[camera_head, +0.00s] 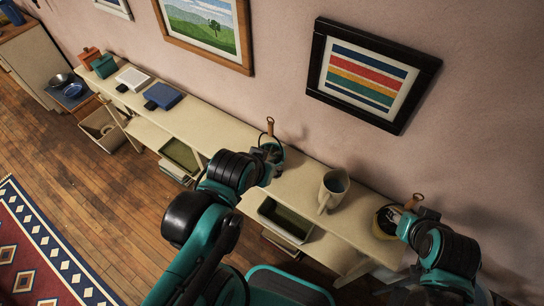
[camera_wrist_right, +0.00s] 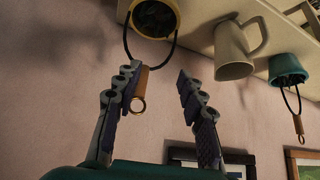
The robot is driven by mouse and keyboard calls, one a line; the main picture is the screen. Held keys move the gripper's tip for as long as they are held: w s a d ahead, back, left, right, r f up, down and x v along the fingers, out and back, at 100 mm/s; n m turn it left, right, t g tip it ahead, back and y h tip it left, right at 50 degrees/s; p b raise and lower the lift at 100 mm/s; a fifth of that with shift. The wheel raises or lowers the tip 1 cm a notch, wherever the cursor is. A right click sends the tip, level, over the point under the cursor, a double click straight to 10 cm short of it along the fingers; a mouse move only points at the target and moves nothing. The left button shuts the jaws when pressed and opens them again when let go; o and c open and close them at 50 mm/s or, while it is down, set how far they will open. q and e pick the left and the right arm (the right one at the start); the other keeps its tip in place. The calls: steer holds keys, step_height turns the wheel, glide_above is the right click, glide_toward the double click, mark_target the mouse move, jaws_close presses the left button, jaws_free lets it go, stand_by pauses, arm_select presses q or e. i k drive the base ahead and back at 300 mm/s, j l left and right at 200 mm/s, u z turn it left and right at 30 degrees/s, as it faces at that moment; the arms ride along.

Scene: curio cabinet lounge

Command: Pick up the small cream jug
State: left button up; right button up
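The cream jug (camera_head: 333,190) stands upright on the long cream console, between my two grippers, with its handle toward the lower left. It also shows in the right wrist view (camera_wrist_right: 235,52), where the picture is upside down. My right gripper (camera_head: 410,212) is to its right, beside a yellow bucket (camera_head: 384,224). In the right wrist view its fingers (camera_wrist_right: 160,100) are open, with the bucket's wooden grip (camera_wrist_right: 141,82) close by the left finger. My left gripper (camera_head: 264,160) is left of the jug, by a teal bucket (camera_wrist_right: 287,68); its fingers are too unclear to read.
A dark-lined tray (camera_head: 262,208) sits on the lower shelf in front of the jug. A blue book (camera_head: 163,95) and a white book (camera_head: 133,79) lie farther left on the console. The wall with framed pictures (camera_head: 370,75) runs close behind.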

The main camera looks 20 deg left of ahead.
mark_target(335, 185)
steer(key=k+l+u, duration=0.2)
steer(key=u, duration=0.25)
steer(key=k+l+u, duration=0.1)
steer(key=k+u, duration=0.3)
steer(key=k+l+u, duration=0.1)
steer(key=u, duration=0.35)
steer(key=k+j, duration=0.05)
steer(key=k, duration=0.05)
